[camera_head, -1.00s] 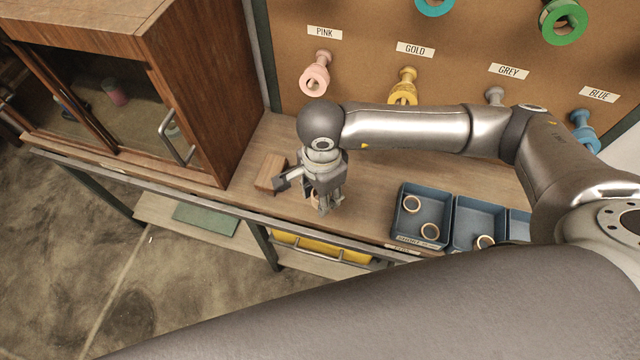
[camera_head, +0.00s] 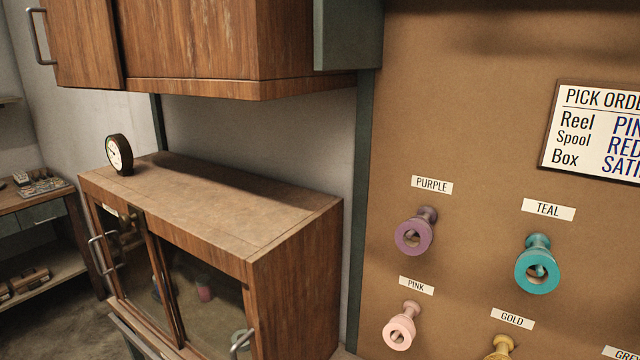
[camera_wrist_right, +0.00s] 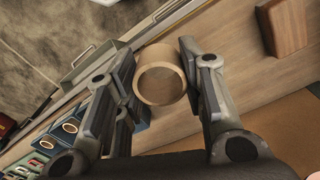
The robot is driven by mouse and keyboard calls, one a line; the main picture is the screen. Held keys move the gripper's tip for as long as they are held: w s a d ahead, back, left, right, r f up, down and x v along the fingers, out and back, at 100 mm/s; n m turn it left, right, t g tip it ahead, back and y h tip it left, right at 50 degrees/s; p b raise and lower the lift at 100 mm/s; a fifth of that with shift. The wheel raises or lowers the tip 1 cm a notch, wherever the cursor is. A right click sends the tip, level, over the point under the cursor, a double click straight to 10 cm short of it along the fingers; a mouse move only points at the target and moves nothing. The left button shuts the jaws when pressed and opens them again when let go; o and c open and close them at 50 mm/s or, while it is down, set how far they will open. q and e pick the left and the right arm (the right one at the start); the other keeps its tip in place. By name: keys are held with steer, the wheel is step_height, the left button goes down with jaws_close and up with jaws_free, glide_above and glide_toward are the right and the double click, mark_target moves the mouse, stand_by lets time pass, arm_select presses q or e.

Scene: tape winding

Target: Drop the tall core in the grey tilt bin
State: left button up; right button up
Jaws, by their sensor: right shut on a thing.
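A tan, hollow cardboard core (camera_wrist_right: 157,54) is between the two fingers of my right gripper (camera_wrist_right: 157,68) in the right wrist view. The gripper is shut on it, and its round open end faces the camera. The core is over the wooden bench. A grey open-topped, bin-like shape (camera_wrist_right: 92,62) shows beyond the bench edge at upper left; I cannot tell for sure whether it is the grey tilt bin. The head view shows neither gripper, nor the core, nor the bin. My left gripper is not in view.
Blue trays (camera_wrist_right: 64,133) stand on the bench at lower left. A wooden block (camera_wrist_right: 284,26) is at upper right. In the head view, a glass-fronted cabinet (camera_head: 215,215) stands left of a pegboard (camera_head: 460,110) with coloured spools and a pick order sign (camera_head: 600,130).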

steer(key=w+d+r+n, duration=0.4)
steer(key=d+r+n, duration=0.3)
steer(key=n, duration=0.4)
steer(key=shift+d, duration=0.25)
